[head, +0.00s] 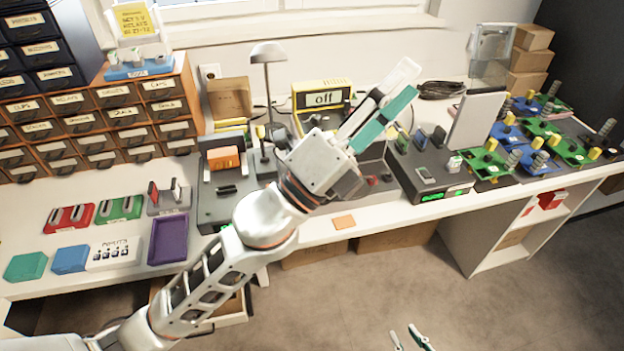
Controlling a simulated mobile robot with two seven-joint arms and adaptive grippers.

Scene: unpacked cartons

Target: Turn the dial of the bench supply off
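A yellow instrument (298,92) with a display reading "off" (323,98) stands at the back of the bench. My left gripper hides part of its front, and I cannot make out a dial. A grey unit (378,193) with a small red part sits in front, partly behind my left arm. I cannot tell for sure which of the two is the bench supply. My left gripper (408,79) is raised over the bench, its fingers apart and empty, pointing up and right. My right gripper (409,339) shows only its fingertips, apart, at the bottom edge, away from the bench.
A grey station (213,205) with a lamp beside it stands left of my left wrist. A dark unit with green displays (433,196) stands to the right, then several circuit boards (490,170). Drawers (85,120), trays and a purple tray (168,239) fill the left.

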